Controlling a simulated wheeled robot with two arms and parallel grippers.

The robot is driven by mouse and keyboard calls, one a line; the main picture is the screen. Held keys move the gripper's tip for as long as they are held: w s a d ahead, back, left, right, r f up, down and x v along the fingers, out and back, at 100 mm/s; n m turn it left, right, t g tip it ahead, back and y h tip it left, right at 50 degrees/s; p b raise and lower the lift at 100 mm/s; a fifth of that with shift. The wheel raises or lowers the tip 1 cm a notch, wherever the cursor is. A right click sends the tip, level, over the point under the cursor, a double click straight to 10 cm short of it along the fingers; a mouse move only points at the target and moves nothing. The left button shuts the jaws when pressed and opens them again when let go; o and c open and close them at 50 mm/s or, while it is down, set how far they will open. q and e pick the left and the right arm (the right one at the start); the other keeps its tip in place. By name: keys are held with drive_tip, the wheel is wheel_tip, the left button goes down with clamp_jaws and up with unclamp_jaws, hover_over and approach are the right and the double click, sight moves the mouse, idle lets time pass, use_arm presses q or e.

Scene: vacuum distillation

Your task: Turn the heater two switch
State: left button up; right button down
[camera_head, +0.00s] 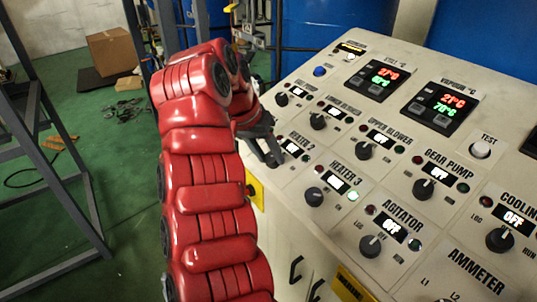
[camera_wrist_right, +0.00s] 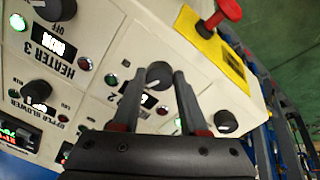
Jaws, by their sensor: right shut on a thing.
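The heater 2 switch is a black round knob (camera_wrist_right: 158,74) on the pale control panel. In the wrist view it sits between the two fingers of my right gripper (camera_wrist_right: 157,80), which is shut on it. In the head view my right gripper (camera_head: 270,152) reaches the panel beside the HEATER 2 label (camera_head: 302,142) and hides the knob. The small lit heater 2 display (camera_head: 292,148) shows next to the gripper, but I cannot read it clearly. My left gripper is not in view.
The heater 3 knob (camera_head: 314,196) is close by, with the agitator knob (camera_head: 370,246) nearer. The upper blower knob (camera_head: 364,151) is to the right. A cardboard box (camera_head: 110,51) is on the floor.

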drive_tip(key=n, duration=0.4)
drive_tip(key=shift+n, duration=0.3)
idle(0.3)
drive_tip(key=shift+c, duration=2.2)
unclamp_jaws()
drive_tip(key=p+v, duration=1.7)
drive_tip(key=shift+s+r, duration=0.2)
